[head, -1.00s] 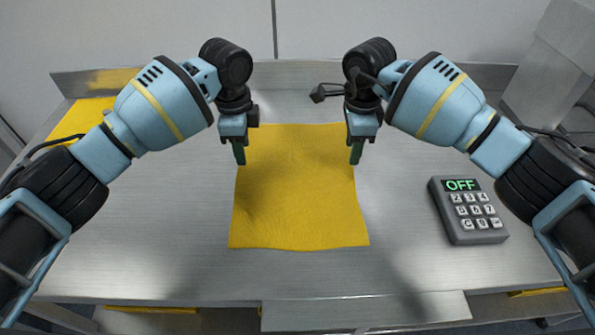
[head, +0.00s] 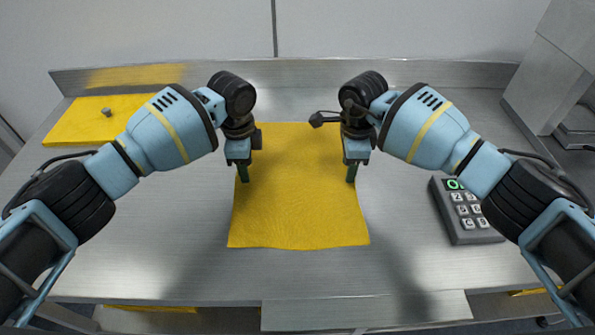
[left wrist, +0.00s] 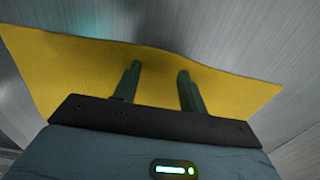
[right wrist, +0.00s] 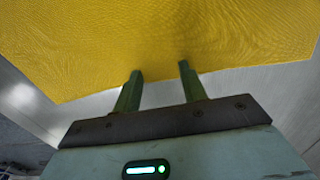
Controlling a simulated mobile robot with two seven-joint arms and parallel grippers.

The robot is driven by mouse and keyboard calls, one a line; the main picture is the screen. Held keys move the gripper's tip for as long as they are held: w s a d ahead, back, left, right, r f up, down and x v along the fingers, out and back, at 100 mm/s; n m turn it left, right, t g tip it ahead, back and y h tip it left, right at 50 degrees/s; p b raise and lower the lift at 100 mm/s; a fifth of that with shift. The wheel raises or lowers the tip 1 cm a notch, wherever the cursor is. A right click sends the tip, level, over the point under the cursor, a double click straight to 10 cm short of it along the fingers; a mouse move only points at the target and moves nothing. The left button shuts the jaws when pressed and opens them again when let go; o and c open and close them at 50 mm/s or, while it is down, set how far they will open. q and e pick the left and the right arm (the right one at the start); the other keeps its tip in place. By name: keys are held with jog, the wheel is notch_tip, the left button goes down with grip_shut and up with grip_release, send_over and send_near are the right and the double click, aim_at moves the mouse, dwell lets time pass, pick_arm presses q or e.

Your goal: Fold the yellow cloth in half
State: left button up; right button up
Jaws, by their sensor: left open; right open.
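The yellow cloth (head: 300,215) lies spread out and unfolded on the metal table, slightly wavy along its near edge. My left gripper (head: 243,175) is open and empty at the cloth's left side, toward the far half. In the left wrist view the cloth (left wrist: 80,65) lies beyond and around the parted fingers (left wrist: 158,75). My right gripper (head: 351,174) is open at the cloth's right side. In the right wrist view its parted fingers (right wrist: 160,72) reach the cloth's edge, with the cloth (right wrist: 170,30) beyond them. Whether the fingertips touch the cloth I cannot tell.
A grey keypad (head: 464,212) sits to the right, partly covered by my right arm. A yellow mat (head: 75,122) with a small grey knob lies at the far left. A raised metal edge (head: 300,75) runs along the back. The table in front of the cloth is clear.

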pick_arm(q)
jog(key=shift+f, duration=0.1)
jog(key=shift+c, duration=0.5)
pick_arm(e)
jog(key=shift+f, duration=0.1)
jog(key=shift+c, duration=0.5)
pick_arm(q)
jog(key=shift+s+f, duration=0.1)
grip_shut()
pick_arm(e)
jog(key=shift+f, duration=0.1)
grip_shut()
